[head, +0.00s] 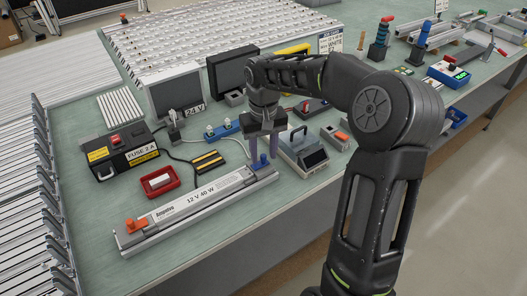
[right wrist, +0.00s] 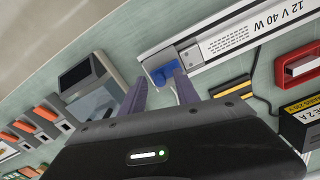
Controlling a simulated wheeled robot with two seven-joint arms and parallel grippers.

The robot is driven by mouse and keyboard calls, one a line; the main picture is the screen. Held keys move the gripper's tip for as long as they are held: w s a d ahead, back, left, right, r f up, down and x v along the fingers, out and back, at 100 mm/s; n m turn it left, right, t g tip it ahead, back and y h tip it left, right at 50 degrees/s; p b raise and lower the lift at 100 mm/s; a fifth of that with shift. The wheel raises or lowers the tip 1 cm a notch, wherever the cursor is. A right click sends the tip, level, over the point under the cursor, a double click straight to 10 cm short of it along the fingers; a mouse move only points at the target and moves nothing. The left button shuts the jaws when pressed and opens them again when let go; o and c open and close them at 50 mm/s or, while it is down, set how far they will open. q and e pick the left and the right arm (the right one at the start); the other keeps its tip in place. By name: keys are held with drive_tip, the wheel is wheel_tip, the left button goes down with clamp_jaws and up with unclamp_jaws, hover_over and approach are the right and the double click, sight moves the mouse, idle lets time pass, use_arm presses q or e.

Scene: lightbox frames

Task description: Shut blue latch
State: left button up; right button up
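A long grey lightbox frame (head: 195,208) with a white "12 V 40 W" label lies across the front of the green bench. The blue latch (head: 261,163) sits at its right end; it also shows in the right wrist view (right wrist: 163,75). An orange latch (head: 134,225) sits at the left end. My right gripper (head: 263,160) points down over the right end, its two purple fingers apart. In the right wrist view the fingertips (right wrist: 160,82) lie near either side of the blue latch; I cannot tell whether they touch it. My left gripper is not in view.
A grey metered box (head: 300,152) stands just right of my right gripper. Behind the frame are a red tray (head: 160,181), a black fuse box (head: 123,153), a black-and-yellow block (head: 207,161) and cables. Monitors stand behind. Bare bench lies in front of the frame.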

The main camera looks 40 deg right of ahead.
drive_tip(key=shift+f, duration=0.15)
drive_tip(key=shift+c, duration=0.5)
clamp_jaws()
idle(0.9)
